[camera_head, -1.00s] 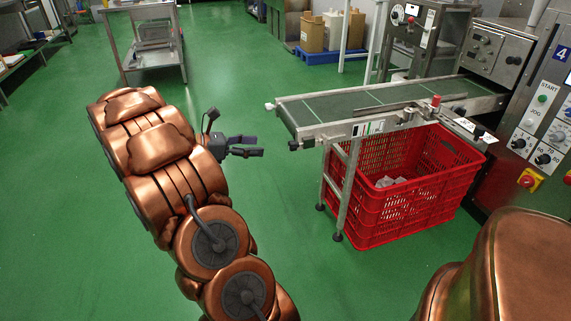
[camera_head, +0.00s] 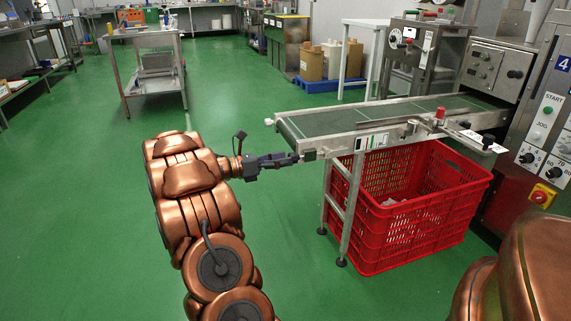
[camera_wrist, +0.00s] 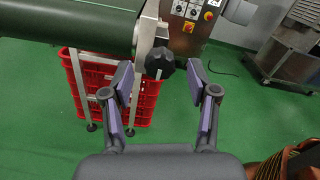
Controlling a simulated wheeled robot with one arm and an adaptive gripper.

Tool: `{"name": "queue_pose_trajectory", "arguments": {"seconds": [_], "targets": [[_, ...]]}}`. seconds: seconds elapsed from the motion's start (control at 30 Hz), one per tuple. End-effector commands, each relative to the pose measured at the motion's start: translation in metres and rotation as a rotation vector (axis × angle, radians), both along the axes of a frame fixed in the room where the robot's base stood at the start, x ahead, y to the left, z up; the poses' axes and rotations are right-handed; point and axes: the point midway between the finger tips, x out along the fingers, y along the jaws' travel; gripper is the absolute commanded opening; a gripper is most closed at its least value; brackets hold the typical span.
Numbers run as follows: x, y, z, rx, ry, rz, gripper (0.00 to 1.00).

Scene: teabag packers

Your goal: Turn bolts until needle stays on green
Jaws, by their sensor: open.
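A black bolt knob (camera_wrist: 160,62) sits at the near end corner of the conveyor's side rail. In the wrist view it lies between my gripper's fingertips (camera_wrist: 160,80) and a little ahead of them. The fingers are spread apart with purple inner pads, and nothing is held. In the head view my gripper (camera_head: 290,160) points right at the conveyor's near left corner, close beside the same knob (camera_head: 309,154). A small green and white label (camera_head: 371,142) is on the conveyor's side; I cannot make out a needle on it.
The conveyor belt (camera_head: 330,124) runs back to a control panel (camera_head: 545,135) with dials. A red crate (camera_head: 415,225) stands under the conveyor beside its metal leg (camera_head: 349,215). A steel trolley (camera_head: 150,62) stands farther back.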

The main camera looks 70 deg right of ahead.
Motion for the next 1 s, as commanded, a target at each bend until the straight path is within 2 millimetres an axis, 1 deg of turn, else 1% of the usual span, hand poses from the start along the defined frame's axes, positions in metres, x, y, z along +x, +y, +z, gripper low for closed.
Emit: {"name": "queue_pose_trajectory", "arguments": {"seconds": [0.03, 0.13, 0.47, 1.0], "targets": [[-0.0042, -0.0030, -0.0023, 0.001, -0.001, -0.002, 0.59], [-0.0088, -0.0073, -0.0018, 0.002, -0.001, -0.001, 0.59], [-0.0104, -0.0092, -0.0009, 0.002, 0.000, 0.001, 0.59], [-0.0101, -0.0091, -0.0010, 0.002, 0.000, 0.001, 0.03]]}}
